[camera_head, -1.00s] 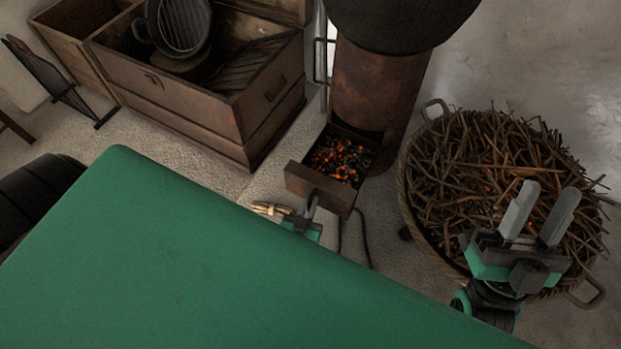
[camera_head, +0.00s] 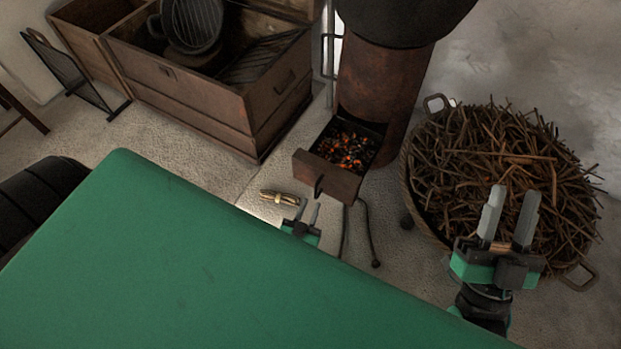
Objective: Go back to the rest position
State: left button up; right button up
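My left gripper (camera_head: 307,212) shows just past the far edge of my green body, near the middle of the view. Its two fingers are apart with nothing between them. My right gripper (camera_head: 508,215) is at the right, fingers pointing up and apart, with nothing seen held between them. It stands in front of the near side of the basket of twigs (camera_head: 412,210) in this view. Most of my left arm is hidden behind the green body.
A stove (camera_head: 385,85) has an open drawer (camera_head: 332,177) of glowing embers. Floor between chest and stove is clear.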

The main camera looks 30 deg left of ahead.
pick_arm(q)
jog(key=shift+s, duration=0.45)
pick_arm(e)
jog(key=shift+s+f+g, duration=0.25)
jog(key=shift+f+g, duration=0.1)
jog(key=shift+g, duration=0.05)
